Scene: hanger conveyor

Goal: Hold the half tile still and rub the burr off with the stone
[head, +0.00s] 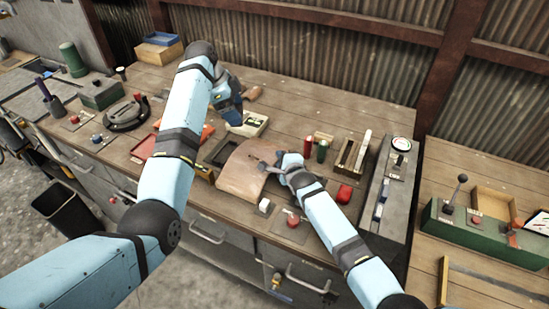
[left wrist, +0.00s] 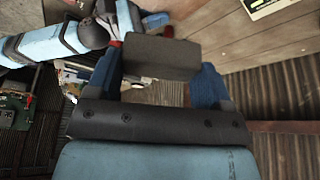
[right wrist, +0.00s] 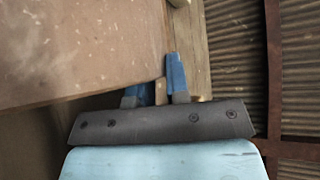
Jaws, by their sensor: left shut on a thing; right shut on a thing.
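The half tile (head: 243,170) is a tan, curved piece lying on the bench at its front edge. My right gripper (head: 276,163) is shut on the tile's right edge. In the right wrist view the tile (right wrist: 80,45) fills the upper left, with one blue finger showing beside it and the other mostly hidden. My left gripper (head: 236,119) is above the bench, behind the tile and apart from it. In the left wrist view the stone (left wrist: 160,57), a dark grey block, sits between the left gripper's blue fingers. I cannot make out the burr.
A cream box (head: 252,124) stands just behind the tile. Red and green cylinders (head: 321,151) and a wooden rack (head: 351,155) are to its right.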

